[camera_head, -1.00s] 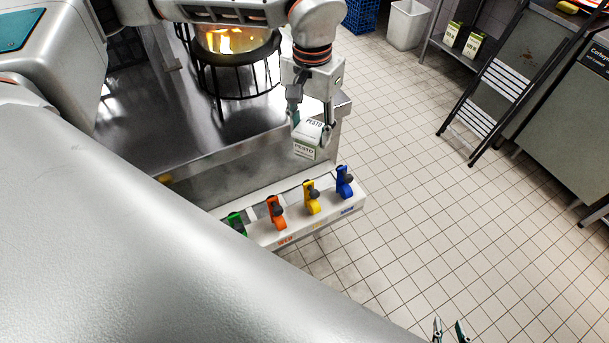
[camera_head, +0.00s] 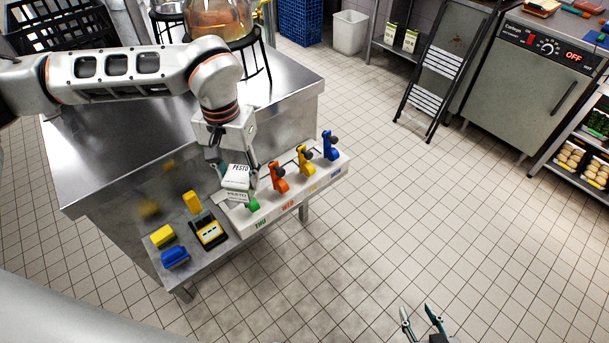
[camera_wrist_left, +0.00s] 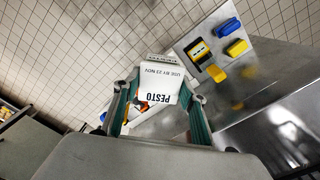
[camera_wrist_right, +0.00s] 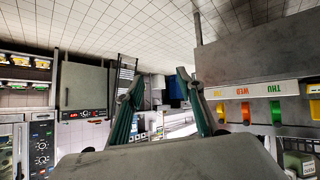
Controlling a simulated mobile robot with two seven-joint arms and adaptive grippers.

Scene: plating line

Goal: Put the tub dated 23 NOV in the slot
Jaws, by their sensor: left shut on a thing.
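A white pesto tub (camera_head: 237,182) is held by my left gripper (camera_head: 234,172) above the green end of the white dispenser bar. In the left wrist view the tub (camera_wrist_left: 165,85) shows "PESTO" and "USE BY 23 NOV", and the left gripper's fingers (camera_wrist_left: 158,108) stand on either side of it. My right gripper (camera_head: 423,322) is open and empty over the tiled floor at the lower edge of the head view. Its spread fingers also show in the right wrist view (camera_wrist_right: 158,98). I cannot make out the slot in these frames.
The white bar (camera_head: 325,181) carries blue, yellow, orange and green (camera_head: 252,205) dispensers, with THU and WED labels. A yellow-black device (camera_head: 208,232), a yellow block (camera_head: 162,236) and a blue block (camera_head: 175,257) lie left of it. A glass vessel (camera_head: 222,18) stands behind. Open floor lies right.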

